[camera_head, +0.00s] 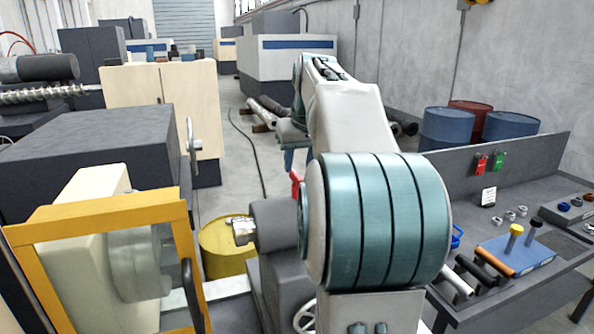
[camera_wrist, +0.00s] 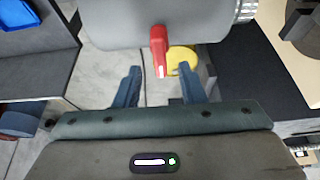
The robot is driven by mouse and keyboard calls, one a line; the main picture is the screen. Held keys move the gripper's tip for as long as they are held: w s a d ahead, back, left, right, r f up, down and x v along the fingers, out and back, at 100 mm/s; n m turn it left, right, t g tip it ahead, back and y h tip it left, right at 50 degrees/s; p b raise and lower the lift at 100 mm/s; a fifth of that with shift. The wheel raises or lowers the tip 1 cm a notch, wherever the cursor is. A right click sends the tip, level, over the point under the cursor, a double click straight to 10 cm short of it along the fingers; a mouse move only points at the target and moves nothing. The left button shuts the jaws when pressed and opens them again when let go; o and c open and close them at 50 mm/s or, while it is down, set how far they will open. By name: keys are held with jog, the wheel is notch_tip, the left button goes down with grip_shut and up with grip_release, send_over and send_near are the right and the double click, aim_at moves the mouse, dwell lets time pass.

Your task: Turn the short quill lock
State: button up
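The short red lever that looks like the quill lock (camera_head: 296,184) stands up from the grey tailstock (camera_head: 274,222), partly hidden behind my arm in the head view. In the wrist view the red lever (camera_wrist: 158,48) points down the picture from the grey tailstock body (camera_wrist: 110,22). My gripper (camera_wrist: 159,72) is open, with its two blue fingers apart. The lever's end appears between the fingertips, with gaps on both sides. I cannot tell how far apart they are in depth. In the head view my gripper (camera_head: 297,160) shows small, just above the lever.
A yellow barrel (camera_head: 222,250) stands beside the tailstock. A yellow-framed guard (camera_head: 100,212) covers the chuck at left. A grey bench (camera_head: 500,275) with tools is at right. Blue barrels (camera_head: 455,127) stand behind it. Open floor lies beyond the lathe.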

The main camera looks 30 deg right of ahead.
aim_at(297, 174)
jog(key=shift+x, duration=1.8)
grip_shut()
